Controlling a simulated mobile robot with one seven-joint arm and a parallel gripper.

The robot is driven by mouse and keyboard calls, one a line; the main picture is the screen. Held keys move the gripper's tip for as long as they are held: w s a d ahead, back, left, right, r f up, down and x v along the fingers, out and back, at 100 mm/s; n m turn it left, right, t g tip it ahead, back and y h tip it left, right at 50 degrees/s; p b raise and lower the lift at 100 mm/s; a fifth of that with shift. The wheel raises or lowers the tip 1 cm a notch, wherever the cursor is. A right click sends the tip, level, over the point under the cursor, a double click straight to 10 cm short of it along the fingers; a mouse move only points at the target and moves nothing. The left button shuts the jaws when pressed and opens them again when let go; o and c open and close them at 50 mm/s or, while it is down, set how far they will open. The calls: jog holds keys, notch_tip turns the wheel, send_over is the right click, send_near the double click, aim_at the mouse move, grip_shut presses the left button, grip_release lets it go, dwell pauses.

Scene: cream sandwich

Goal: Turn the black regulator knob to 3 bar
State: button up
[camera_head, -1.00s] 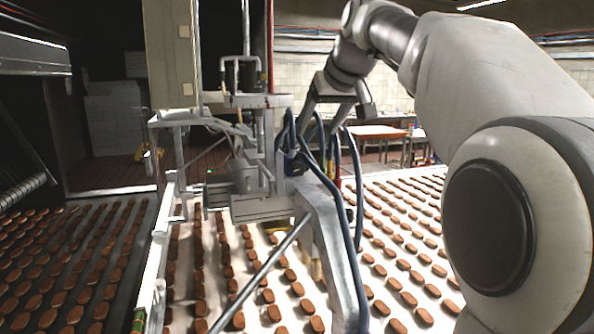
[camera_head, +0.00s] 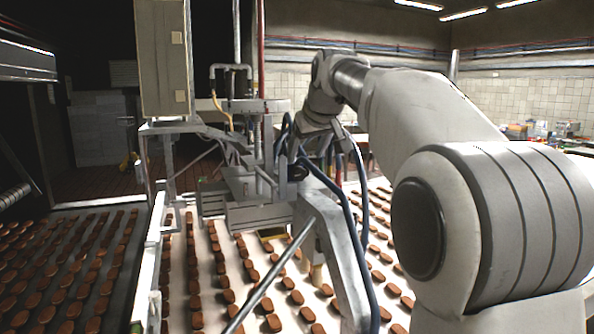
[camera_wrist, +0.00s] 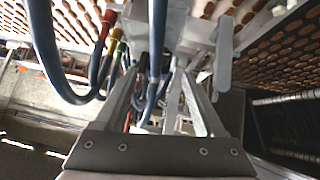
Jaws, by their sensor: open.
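My gripper (camera_head: 312,142) hangs from the wrist over the middle of the cream depositor machine (camera_head: 262,212), among blue hoses (camera_head: 350,215). In the wrist view its two grey fingers reach away from the camera and are apart, with my gripper (camera_wrist: 157,82) open. Blue hoses pass behind and between the fingers, and I see nothing clearly gripped. I cannot tell whether the fingers touch anything, and no pressure reading is legible.
Blue hoses with red and yellow fittings (camera_wrist: 108,20) lie close on the left in the wrist view. A white conveyor (camera_head: 205,292) with rows of brown biscuits runs below. A tall grey cabinet (camera_head: 160,60) stands left of the machine. A slanted metal bar (camera_head: 272,277) crosses in front.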

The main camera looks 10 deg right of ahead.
aim_at(300, 170)
jog(key=x, duration=0.7)
jog(key=shift+w+f, duration=0.25)
jog(key=shift+w, duration=0.05)
grip_shut()
